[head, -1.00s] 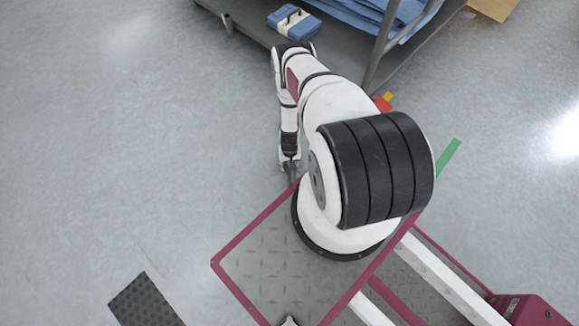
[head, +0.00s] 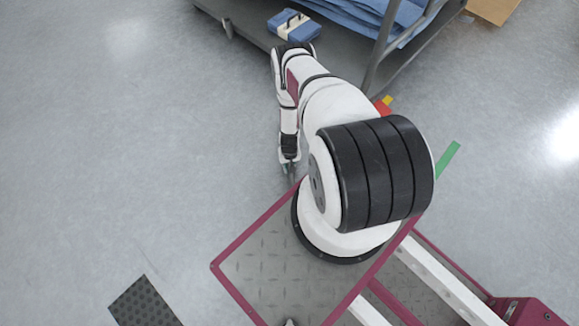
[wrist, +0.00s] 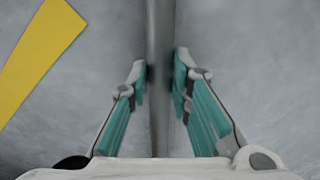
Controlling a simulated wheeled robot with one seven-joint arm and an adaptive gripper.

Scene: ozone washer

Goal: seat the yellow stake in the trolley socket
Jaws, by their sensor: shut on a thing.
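My gripper (wrist: 161,80) is shut on a grey upright bar (wrist: 160,30), which runs from the top of the wrist view down between the two teal-padded fingers. The bar looks plain grey where it shows; its ends are hidden. A flat yellow strip (wrist: 36,55) lies to the left of the fingers, apart from them, seemingly on the floor. In the head view my gripper (head: 290,172) hangs low by the corner of my base, and what it holds is too small to make out. The grey trolley (head: 345,55) stands at the top; I cannot make out its socket.
A blue case (head: 293,25) and folded blue cloth (head: 365,15) lie on the trolley. Red (head: 381,107) and green (head: 449,159) marks show on the floor right of my arm. A dark textured mat (head: 145,303) lies at the bottom left. The floor to the left is clear.

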